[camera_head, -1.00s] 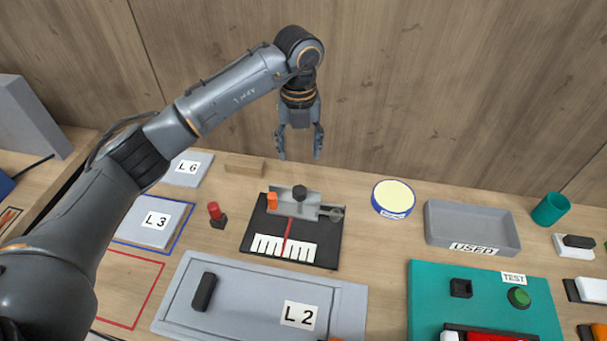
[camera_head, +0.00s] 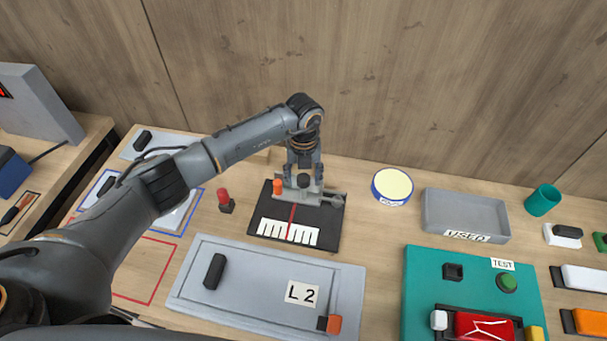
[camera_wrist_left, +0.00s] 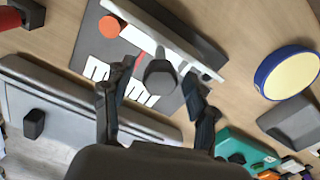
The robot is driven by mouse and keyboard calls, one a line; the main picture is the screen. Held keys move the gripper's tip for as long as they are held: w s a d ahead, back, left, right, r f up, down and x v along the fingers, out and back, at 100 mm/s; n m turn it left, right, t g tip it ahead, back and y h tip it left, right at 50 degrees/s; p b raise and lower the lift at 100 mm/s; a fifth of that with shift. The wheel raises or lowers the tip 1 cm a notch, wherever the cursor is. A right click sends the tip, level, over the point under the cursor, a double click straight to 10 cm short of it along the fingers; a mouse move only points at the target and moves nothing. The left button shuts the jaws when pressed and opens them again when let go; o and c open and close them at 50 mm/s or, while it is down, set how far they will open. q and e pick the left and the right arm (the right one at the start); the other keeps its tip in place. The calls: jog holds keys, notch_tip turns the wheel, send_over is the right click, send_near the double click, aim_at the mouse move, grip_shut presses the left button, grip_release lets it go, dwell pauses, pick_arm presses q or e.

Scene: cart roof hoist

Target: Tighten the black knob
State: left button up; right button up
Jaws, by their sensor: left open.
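The black knob (camera_head: 303,180) stands on a grey bracket on a dark gauge plate (camera_head: 325,230) with a white scale and a red needle (camera_head: 292,214). In the left wrist view the knob (camera_wrist_left: 160,78) appears between the two fingers of my left gripper (camera_wrist_left: 158,92). In the head view my left gripper (camera_head: 304,178) points down from above at the knob, its fingers to either side. It is open, with gaps beside the knob in the wrist view. An orange knob (camera_head: 279,186) stands left of the black one. My right gripper is not seen.
A red-topped part (camera_head: 224,198) stands left of the gauge. A grey L2 panel (camera_head: 240,291) lies in front. A round yellow-topped tin (camera_head: 393,186), a grey USED tray (camera_head: 490,215) and a teal TEST board (camera_head: 420,285) are to the right. A wooden wall is behind.

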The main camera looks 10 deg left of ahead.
pick_arm(q)
jog(key=shift+c, duration=1.2)
jog(key=c, duration=0.9)
jog(key=shift+f+m+b, duration=0.2)
jog(key=shift+m+b, duration=0.3)
jog(key=shift+b, duration=0.25)
jog(key=m+b, duration=1.4)
jog(key=b, duration=0.2)
jog(key=shift+w, duration=0.1)
jog(key=m+b, duration=0.3)
jog(key=m, duration=0.1)
jog(key=shift+r+m, duration=0.1)
jog(key=shift+m, duration=0.2)
jog(key=m+b, duration=0.3)
jog(key=m, duration=0.2)
jog(key=shift+r, duration=0.1)
jog(key=m+b, duration=0.1)
jog(key=m, duration=0.5)
jog(key=shift+r+m+b, duration=0.1)
jog(key=shift+m+b, duration=0.25)
jog(key=shift+m, duration=0.05)
jog(key=m, duration=0.3)
jog(key=shift+r+m+b, duration=0.1)
jog(key=shift+m+b, duration=0.2)
jog(key=shift+m, duration=1.6)
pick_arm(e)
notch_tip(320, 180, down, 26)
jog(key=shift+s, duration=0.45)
